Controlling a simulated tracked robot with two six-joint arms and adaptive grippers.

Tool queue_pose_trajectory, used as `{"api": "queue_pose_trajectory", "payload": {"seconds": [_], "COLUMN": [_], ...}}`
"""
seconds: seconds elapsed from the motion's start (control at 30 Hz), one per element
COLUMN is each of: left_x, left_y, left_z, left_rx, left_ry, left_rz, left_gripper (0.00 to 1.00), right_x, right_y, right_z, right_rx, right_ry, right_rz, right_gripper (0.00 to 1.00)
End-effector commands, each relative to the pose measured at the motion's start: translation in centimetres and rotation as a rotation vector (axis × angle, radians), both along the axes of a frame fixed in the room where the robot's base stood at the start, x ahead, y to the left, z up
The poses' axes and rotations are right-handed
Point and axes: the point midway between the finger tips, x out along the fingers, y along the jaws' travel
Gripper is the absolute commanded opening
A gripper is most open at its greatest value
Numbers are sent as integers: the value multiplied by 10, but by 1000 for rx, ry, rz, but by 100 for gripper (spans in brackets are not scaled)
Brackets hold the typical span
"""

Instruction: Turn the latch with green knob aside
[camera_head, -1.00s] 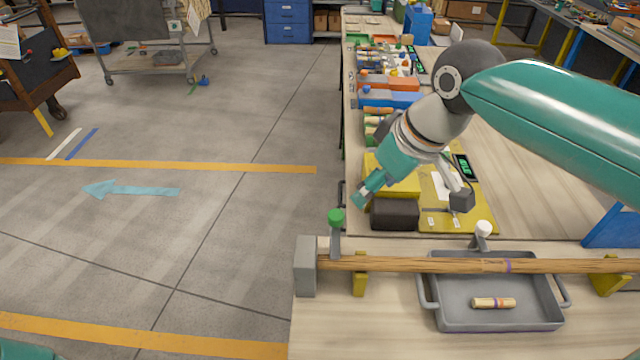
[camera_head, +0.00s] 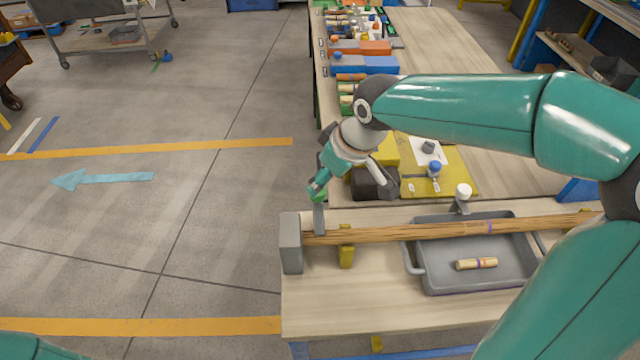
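The latch with the green knob (camera_head: 319,219) stands at the left end of the long wooden rod (camera_head: 380,234), beside the grey end block (camera_head: 291,243). Its grey lever is upright and passes the rod's end. The green knob on top is largely covered by my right gripper (camera_head: 318,190), which comes down onto it from the upper right. Whether the fingers are closed on the knob is too small to tell. My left gripper is outside the view.
A second latch with a white knob (camera_head: 463,193) stands behind the rod. A grey tray (camera_head: 428,284) holding a short wooden piece (camera_head: 477,264) lies under the rod. A yellow support (camera_head: 346,246) bears the rod. A yellow board (camera_head: 455,180) and dark block (camera_head: 372,183) lie behind.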

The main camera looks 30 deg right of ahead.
Motion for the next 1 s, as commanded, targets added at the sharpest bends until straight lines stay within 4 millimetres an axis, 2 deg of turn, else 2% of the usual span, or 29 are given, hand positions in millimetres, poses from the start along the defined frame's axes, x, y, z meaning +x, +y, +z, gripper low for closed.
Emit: {"api": "queue_pose_trajectory", "payload": {"seconds": [0.1,0.3,0.7,1.0], "left_x": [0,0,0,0], "left_y": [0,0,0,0], "left_z": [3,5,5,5], "left_rx": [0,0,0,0], "left_ry": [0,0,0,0], "left_rz": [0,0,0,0], "left_gripper": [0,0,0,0], "right_x": [8,17,20,20], "right_y": [4,7,8,8], "right_z": [-22,-43,-49,-49], "right_rx": [1,0,0,0], "right_ry": [6,2,-1,-1], "right_rz": [2,1,2,3], "right_gripper": [61,61,61,11]}}
